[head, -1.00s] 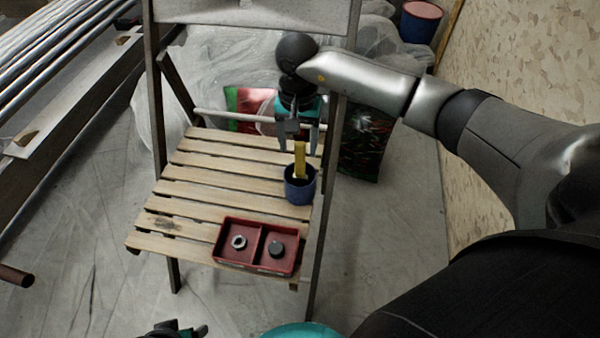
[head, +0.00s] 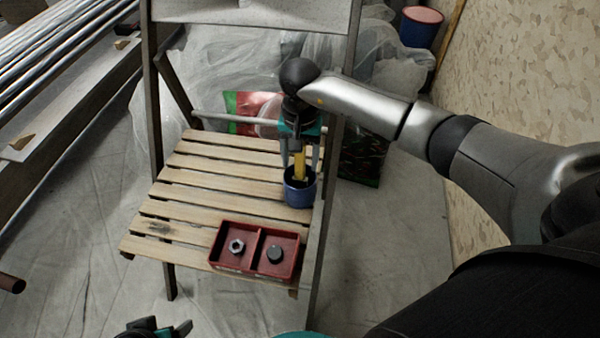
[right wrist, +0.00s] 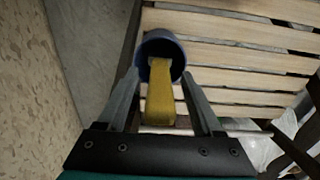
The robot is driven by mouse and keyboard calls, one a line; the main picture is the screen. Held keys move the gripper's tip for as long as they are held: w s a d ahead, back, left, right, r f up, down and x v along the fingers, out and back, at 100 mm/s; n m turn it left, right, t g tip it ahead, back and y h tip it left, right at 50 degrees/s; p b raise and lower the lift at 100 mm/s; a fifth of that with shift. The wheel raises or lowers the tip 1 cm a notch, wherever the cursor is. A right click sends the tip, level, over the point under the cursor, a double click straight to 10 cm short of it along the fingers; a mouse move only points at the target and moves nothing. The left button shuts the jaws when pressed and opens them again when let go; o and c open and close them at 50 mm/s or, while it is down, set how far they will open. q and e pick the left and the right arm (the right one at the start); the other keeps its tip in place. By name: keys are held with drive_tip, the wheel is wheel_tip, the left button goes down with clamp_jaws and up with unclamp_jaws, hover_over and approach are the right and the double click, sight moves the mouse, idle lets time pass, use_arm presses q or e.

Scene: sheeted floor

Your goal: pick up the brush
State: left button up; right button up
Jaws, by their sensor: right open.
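The brush shows as a yellow handle (head: 300,165) standing up out of a blue cup (head: 300,193) on the slatted wooden chair seat. Its lower end is hidden inside the cup. My right gripper (head: 301,164) is open and points down over the cup, with its fingers on either side of the handle. In the right wrist view the yellow handle (right wrist: 160,95) lies between the two open fingers, with gaps on both sides, and the cup (right wrist: 160,47) is beyond. My left gripper (head: 160,328) shows only in part at the bottom edge, empty.
A red two-part tray (head: 254,250) with a nut and a dark round piece sits at the seat's front. The chair's right side post (head: 318,235) stands close to the cup. The seat's left part (head: 200,190) is clear.

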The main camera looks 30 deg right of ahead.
clamp_jaws()
idle(0.4)
drive_tip(key=shift+r, duration=0.1)
